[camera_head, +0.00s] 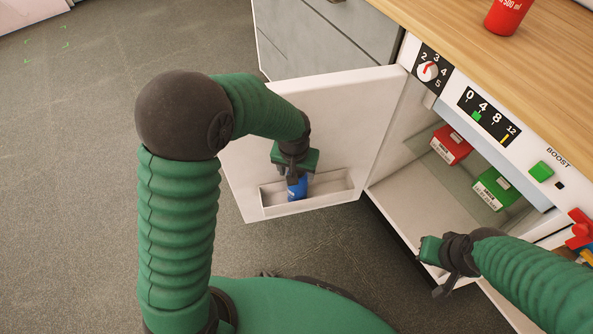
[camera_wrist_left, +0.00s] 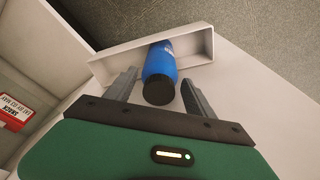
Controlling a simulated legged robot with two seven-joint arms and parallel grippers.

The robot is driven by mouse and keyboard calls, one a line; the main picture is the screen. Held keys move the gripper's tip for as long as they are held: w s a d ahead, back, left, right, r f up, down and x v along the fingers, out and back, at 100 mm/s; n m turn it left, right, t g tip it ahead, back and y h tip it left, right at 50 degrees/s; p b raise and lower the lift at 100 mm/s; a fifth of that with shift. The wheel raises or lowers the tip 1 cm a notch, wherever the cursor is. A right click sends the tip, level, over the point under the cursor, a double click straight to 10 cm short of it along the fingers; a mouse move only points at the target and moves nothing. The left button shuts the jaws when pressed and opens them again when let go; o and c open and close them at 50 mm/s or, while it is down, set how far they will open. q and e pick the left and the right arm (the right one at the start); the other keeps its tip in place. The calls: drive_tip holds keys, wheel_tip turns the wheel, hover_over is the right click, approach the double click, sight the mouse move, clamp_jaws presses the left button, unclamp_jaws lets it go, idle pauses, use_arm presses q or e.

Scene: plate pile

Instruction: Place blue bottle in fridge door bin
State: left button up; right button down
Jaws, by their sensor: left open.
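The blue bottle (camera_head: 297,188) stands in the white door bin (camera_head: 332,194) on the inside of the open fridge door (camera_head: 345,108). In the left wrist view the bottle (camera_wrist_left: 160,66) has its black cap toward the camera and its lower part within the bin walls (camera_wrist_left: 203,45). My left gripper (camera_head: 292,177) is just above the bin, its fingers apart on either side of the bottle (camera_wrist_left: 160,85); a gap shows beside each finger. My right gripper (camera_head: 436,272) is at the front edge of the fridge opening, away from the bottle; its finger opening is unclear.
A red box (camera_head: 451,145) and a green box (camera_head: 494,188) sit on the glass shelf inside the fridge. A red bottle (camera_head: 508,14) stands on the wooden counter (camera_head: 450,22). Grey drawers (camera_head: 325,35) are behind the door. The floor at left is clear.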

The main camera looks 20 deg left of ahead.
use_arm(q)
wheel_tip(320, 180, up, 12)
drive_tip(key=s+p, duration=0.2)
drive_tip(key=p, duration=0.4)
drive_tip(key=s+a+f+m+t, duration=0.1)
drive_tip(key=s+a, duration=0.1)
drive_tip(key=s, duration=0.9)
drive_tip(key=shift+a+f+b, duration=0.25)
drive_tip(key=shift+f+b, duration=0.05)
drive_tip(key=shift+f, duration=0.1)
drive_tip(key=shift+c, duration=0.3)
